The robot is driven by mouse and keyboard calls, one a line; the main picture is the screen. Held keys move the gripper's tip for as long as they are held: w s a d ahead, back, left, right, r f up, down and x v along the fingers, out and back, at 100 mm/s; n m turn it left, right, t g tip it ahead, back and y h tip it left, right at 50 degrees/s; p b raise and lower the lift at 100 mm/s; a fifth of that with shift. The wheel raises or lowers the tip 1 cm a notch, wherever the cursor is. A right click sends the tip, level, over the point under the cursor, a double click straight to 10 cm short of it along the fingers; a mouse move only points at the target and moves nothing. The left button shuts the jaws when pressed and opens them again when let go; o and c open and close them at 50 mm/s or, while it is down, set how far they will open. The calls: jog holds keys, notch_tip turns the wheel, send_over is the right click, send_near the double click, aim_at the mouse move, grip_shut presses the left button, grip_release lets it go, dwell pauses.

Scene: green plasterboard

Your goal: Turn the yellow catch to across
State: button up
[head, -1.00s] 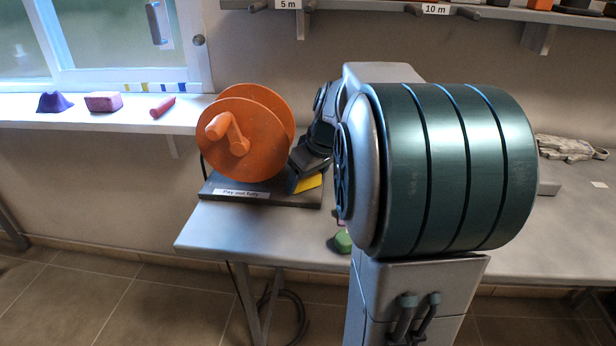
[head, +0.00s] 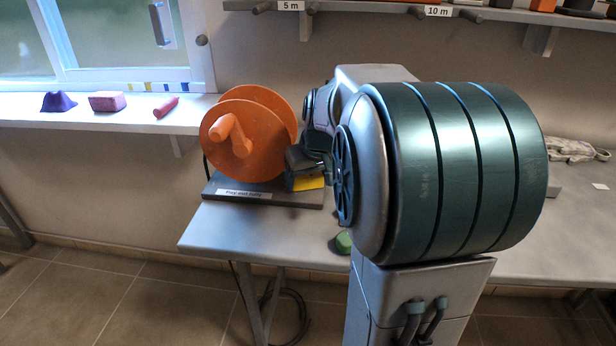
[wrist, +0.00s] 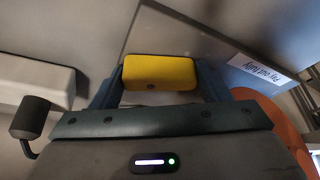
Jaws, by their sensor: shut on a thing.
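The yellow catch (wrist: 160,72) shows in the wrist view as a rounded bar between the two fingers of my gripper (wrist: 158,88). The fingers are shut on its two ends. In the head view the yellow catch (head: 309,183) is at the right end of the reel's dark base (head: 262,196), and my gripper (head: 305,168) covers part of it. The orange reel (head: 262,160) with its crank handle stands on the same base, just left of my gripper. The catch's pivot and exact angle are hidden.
A label (head: 243,194) reading "Pay out fully" is on the base front. A green object (head: 343,242) lies by the table edge. The windowsill (head: 110,115) holds several small items. The table front (head: 225,230) is clear.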

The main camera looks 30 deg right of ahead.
jog(key=o, duration=1)
jog(key=shift+c, duration=0.2)
jog(key=p+v, duration=0.2)
jog(key=v, duration=1.2)
jog(key=shift+w, duration=0.1)
